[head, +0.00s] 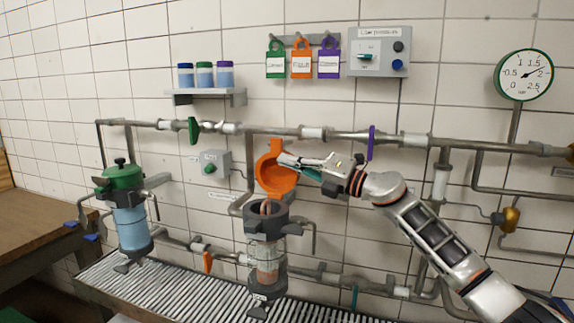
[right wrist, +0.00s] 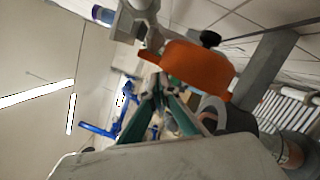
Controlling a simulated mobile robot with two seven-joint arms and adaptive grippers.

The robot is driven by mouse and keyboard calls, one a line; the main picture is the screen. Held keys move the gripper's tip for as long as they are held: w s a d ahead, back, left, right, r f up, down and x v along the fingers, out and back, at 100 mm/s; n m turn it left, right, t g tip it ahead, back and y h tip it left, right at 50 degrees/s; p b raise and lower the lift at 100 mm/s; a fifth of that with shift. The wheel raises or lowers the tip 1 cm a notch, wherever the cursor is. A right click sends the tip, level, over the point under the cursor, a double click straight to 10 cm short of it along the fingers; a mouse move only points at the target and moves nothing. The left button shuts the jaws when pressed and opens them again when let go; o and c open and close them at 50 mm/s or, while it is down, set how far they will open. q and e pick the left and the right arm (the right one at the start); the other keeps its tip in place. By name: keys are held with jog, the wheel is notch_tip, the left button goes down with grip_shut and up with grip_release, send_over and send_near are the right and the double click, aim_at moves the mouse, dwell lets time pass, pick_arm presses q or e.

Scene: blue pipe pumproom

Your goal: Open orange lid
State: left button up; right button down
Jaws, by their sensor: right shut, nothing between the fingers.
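The orange lid (head: 275,172) stands tilted up above the dark-rimmed filter vessel (head: 266,219), whose top shows open below it. The lid also shows in the right wrist view (right wrist: 198,66), just beyond the fingers, with a dark knob on it. My right gripper (head: 282,160) is shut and empty, its fingertips at the right side of the lid. Whether the fingertips touch the lid I cannot tell. My left gripper is not in view.
A green-lidded vessel (head: 126,205) stands at the left. Pipes with a green handle (head: 193,130) and a purple handle (head: 371,142) run along the tiled wall. A small grey box (head: 210,164) is left of the lid. A slatted grate (head: 190,292) lies below.

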jog(key=shift+w, duration=0.3)
jog(key=shift+d, duration=0.1)
dwell(0.3)
